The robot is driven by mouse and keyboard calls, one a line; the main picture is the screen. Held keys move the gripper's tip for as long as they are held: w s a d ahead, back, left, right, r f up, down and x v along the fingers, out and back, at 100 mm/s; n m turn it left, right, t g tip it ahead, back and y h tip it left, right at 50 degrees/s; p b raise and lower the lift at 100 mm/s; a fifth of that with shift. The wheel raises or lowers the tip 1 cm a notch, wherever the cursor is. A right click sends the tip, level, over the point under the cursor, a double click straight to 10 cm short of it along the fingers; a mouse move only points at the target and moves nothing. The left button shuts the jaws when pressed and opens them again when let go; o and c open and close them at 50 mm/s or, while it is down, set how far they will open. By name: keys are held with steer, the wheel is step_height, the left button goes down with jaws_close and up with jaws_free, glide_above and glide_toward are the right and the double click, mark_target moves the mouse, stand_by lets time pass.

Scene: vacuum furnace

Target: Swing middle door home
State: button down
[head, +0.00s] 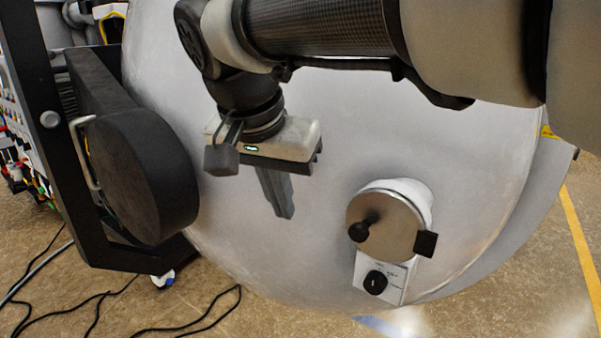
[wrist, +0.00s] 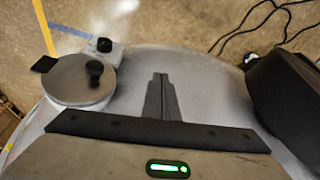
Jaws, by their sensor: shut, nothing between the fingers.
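A large pale grey domed door (head: 320,190) fills the middle of the head view, and its curved face also spans the wrist view (wrist: 210,95). A round metal port cover (head: 385,226) with a black knob sits low on its right side; the cover shows at the left in the wrist view (wrist: 80,80). My gripper (head: 284,212) is shut and empty, fingers pointing down in front of the dome, left of the port. In the wrist view its fingertips (wrist: 160,78) overlap the dome. I cannot tell whether they touch it. My arm hides the dome's upper part.
A black frame with a thick dark rounded hinge arm (head: 145,175) stands close on the left. A small white box with a black knob (head: 376,281) is below the port. Cables (head: 190,325) lie on the floor. Open floor with a yellow line (head: 580,240) is at right.

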mark_target(301, 221)
steer(key=shift+w+d+f+b, duration=0.2)
steer(key=shift+w+d+f, duration=0.25)
steer(key=shift+w+f, duration=0.9)
steer(key=shift+w+d+f+b, duration=0.25)
steer(key=shift+w+d+f, duration=0.25)
steer(key=shift+w+f, duration=0.85)
steer(key=shift+w+d+f+b, duration=0.2)
steer(key=shift+w+d+f, duration=0.25)
steer(key=shift+w+f, duration=0.9)
steer(key=shift+s+f, duration=0.35)
steer(key=shift+s, duration=0.05)
